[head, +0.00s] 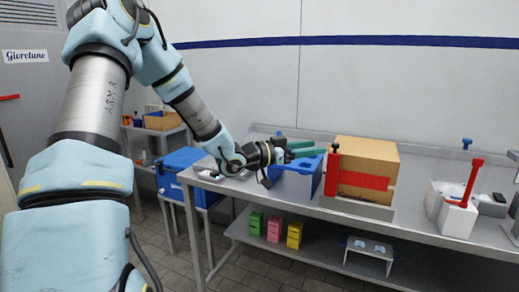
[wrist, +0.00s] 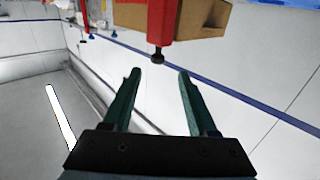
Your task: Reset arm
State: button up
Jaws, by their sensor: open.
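My arm reaches from the left over the metal table (head: 360,215) in the head view. My gripper (head: 313,150) is at its end, above a blue box (head: 300,184) and just left of a cardboard box (head: 368,160) with a red band. In the wrist view my gripper (wrist: 158,75) shows two green fingers spread apart with nothing between them. A red part with a dark round knob (wrist: 158,57) appears just beyond the fingertips, and part of the cardboard box (wrist: 203,17) is behind it. I cannot tell whether the fingers touch anything.
A red post clamp (head: 332,172) stands at the cardboard box's left side. A white block with a red handle (head: 459,217) stands on the right. Green, pink and yellow bins (head: 274,229) sit on the lower shelf. A blue cooler (head: 183,172) stands left of the table.

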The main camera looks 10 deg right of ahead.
jog(key=w+a+f+n+t+y, duration=0.2)
jog(key=a+f+n+y, duration=0.3)
jog(key=a, duration=0.6)
jog(key=w+a+f+n+t+y, duration=0.3)
jog(key=a+f+y, duration=0.2)
jog(key=a+y, duration=0.45)
jog(key=s+a+n+g+y, duration=0.3)
jog(key=s+a+n+g, duration=0.2)
jog(key=s+a, duration=1.1)
jog(key=a+n, duration=0.1)
jog(key=n, duration=0.1)
jog(key=shift+f+n, duration=0.15)
jog(key=shift+n, duration=0.15)
